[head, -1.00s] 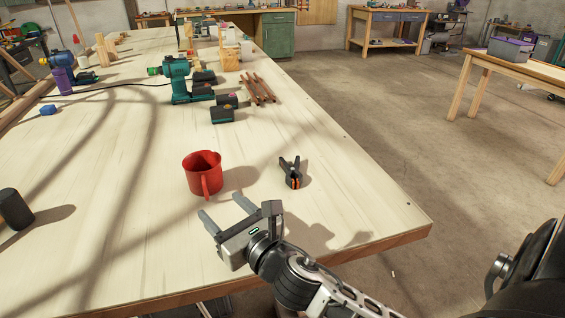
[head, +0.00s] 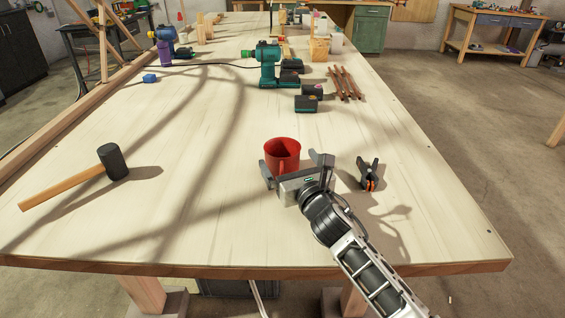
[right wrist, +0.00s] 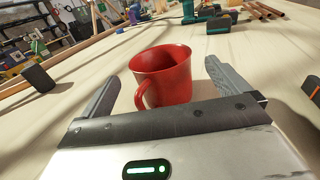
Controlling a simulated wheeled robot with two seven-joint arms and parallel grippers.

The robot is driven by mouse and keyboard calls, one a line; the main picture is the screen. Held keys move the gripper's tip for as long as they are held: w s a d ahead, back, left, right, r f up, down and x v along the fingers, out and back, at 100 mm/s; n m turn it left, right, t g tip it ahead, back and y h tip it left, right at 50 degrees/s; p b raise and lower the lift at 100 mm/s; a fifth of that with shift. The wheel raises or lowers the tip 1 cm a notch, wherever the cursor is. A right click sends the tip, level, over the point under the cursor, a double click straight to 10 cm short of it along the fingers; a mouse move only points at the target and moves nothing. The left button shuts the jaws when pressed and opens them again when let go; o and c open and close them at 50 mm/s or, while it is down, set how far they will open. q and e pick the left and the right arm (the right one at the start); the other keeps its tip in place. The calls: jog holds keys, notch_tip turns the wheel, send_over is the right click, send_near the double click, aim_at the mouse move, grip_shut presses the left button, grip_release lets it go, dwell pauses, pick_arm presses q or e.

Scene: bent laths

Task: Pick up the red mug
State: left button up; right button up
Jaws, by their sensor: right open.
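The red mug (head: 282,152) stands upright on the pale wooden workbench, its handle facing my right gripper. My right gripper (head: 294,166) is open, close on the near side of the mug, with a finger to either side of it. In the right wrist view the mug (right wrist: 166,73) sits between the two open fingers (right wrist: 163,88), with a gap to the left finger; on the right it is close to the finger, and contact cannot be told. The lower part of the mug is partly hidden behind the gripper body. My left gripper is not in view.
A black and orange clamp (head: 369,174) lies just right of my right gripper. A mallet (head: 92,173) lies at the left. A teal drill (head: 270,65), black batteries (head: 306,103) and brown sticks (head: 345,83) lie farther back. The bench around the mug's left is clear.

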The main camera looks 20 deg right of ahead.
jog(key=w, duration=0.3)
jog(key=shift+w+a, duration=0.1)
jog(key=shift+w, duration=0.1)
jog(key=shift+c, duration=0.3)
jog(key=c, duration=0.9)
jog(key=shift+c, duration=0.2)
jog(key=shift+r, duration=0.15)
